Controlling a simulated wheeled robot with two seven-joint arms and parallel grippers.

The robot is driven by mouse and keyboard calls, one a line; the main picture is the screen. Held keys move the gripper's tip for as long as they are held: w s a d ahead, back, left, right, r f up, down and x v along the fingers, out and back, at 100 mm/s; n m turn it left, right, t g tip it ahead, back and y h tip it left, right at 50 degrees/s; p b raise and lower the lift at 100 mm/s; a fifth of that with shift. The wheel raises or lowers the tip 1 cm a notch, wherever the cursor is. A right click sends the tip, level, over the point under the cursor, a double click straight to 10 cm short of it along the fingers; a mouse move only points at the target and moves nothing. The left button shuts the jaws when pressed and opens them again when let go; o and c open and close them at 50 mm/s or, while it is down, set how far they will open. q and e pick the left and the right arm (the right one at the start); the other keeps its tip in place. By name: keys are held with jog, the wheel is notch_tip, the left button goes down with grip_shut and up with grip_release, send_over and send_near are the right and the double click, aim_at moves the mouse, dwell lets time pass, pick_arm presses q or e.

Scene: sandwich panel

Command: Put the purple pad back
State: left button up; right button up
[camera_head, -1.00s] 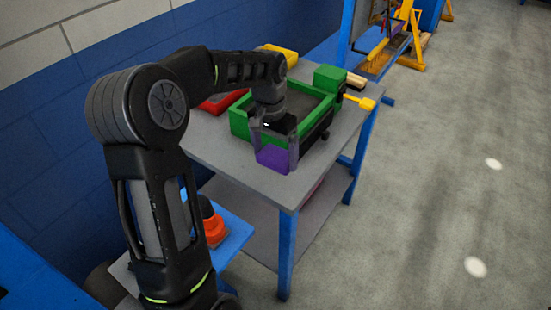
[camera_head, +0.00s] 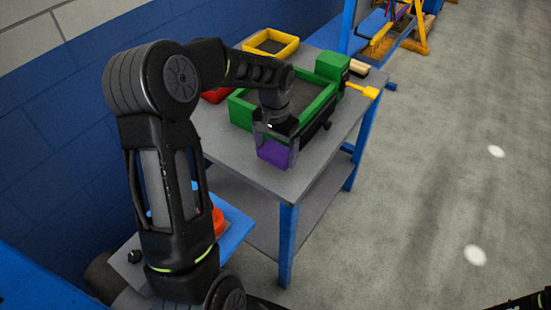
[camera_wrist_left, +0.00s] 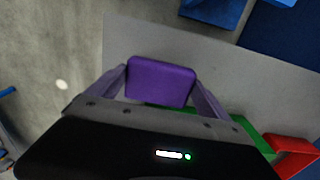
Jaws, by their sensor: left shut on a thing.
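The purple pad (camera_head: 274,154) is a small block with rounded edges. My left gripper (camera_head: 275,147) is shut on it, with one finger on either side, and holds it at the front part of the grey table, beside the green-framed tray. In the left wrist view the pad (camera_wrist_left: 160,80) sits between the two fingers (camera_wrist_left: 160,88). I cannot tell whether it touches the tabletop. My right gripper is not in view; only a dark piece shows at the bottom right corner of the head view.
The grey table (camera_head: 235,150) has blue legs. On it are a green-framed tray (camera_head: 241,112) with a green block (camera_head: 331,66), a yellow tray (camera_head: 270,53), a red tray (camera_head: 216,96) and a yellow handle (camera_head: 366,91). A low blue stand (camera_head: 236,230) holds an orange item (camera_head: 217,222). The floor at right is clear.

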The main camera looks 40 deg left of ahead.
aim_at(275, 160)
pick_arm(q)
jog(key=shift+f, duration=0.15)
jog(key=shift+s+f, duration=0.1)
jog(key=shift+f, duration=1.8)
jog(key=o, duration=0.9)
notch_tip(275, 160, up, 12)
jog(key=shift+r, duration=0.1)
